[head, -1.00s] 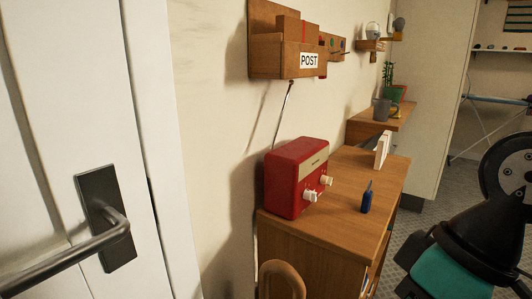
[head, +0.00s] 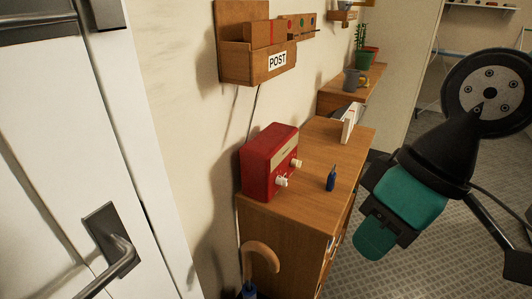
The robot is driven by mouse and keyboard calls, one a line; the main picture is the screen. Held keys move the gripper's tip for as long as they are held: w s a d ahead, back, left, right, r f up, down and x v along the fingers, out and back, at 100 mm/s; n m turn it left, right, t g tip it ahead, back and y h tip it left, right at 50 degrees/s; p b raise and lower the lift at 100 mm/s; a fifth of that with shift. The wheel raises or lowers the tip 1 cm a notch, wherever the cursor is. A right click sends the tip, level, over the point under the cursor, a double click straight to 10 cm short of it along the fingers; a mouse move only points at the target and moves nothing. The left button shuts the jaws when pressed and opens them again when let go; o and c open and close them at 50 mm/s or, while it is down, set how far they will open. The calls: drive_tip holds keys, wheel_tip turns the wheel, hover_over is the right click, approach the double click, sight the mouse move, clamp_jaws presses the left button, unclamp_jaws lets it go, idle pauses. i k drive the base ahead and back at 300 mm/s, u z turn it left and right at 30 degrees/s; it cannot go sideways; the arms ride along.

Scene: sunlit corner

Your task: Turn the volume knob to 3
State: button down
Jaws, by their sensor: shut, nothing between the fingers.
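The red radio (head: 257,173) stands upright on the wooden cabinet, near the wall. Two white knobs stick out of its front, a nearer knob (head: 281,181) and a farther knob (head: 296,163). I cannot tell which is the volume knob, and the scale marks are too small to read. My gripper (head: 374,236), with teal parts, is to the right of the cabinet, over the floor. It is shut and empty, well apart from the radio and its knobs.
A blue bottle-like object (head: 331,181) stands on the cabinet (head: 322,150) in front of the radio. White upright cards (head: 347,127) are farther back. A POST box (head: 237,63) hangs above. An umbrella handle (head: 262,252) is at the cabinet's near end. A white door (head: 60,150) is at left.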

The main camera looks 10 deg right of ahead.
sight(280, 181)
drive_tip(key=u, duration=2.2)
drive_tip(key=k, duration=0.75)
drive_tip(key=z, duration=1.6)
